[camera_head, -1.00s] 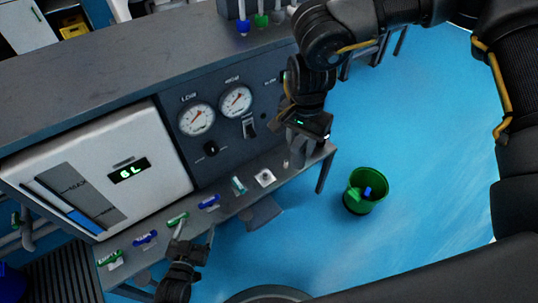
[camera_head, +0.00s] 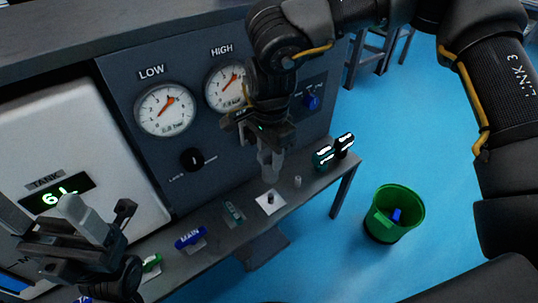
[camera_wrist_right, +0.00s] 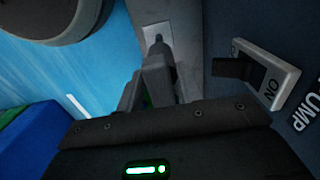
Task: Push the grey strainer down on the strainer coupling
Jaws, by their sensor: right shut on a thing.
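The strainer coupling looks like the short dark peg (camera_head: 270,198) on a white square plate on the bench ledge. My right gripper (camera_head: 269,168) points down just above it, shut on a small grey thing that I take for the grey strainer; the fingers mostly hide it. In the right wrist view, a grey tip (camera_wrist_right: 158,46) shows past the fingers, in front of the white plate (camera_wrist_right: 152,32). I cannot tell whether it touches the coupling. My left gripper (camera_head: 100,215) is at the lower left, fingers apart, with nothing seen between them.
A small grey cylinder (camera_head: 298,181) stands right of the plate. Left along the ledge are a teal part (camera_head: 233,213) and a blue MAIN handle (camera_head: 190,237). Dark green and black items (camera_head: 333,154) stand at the ledge's right end. A green bucket (camera_head: 398,212) is on the floor.

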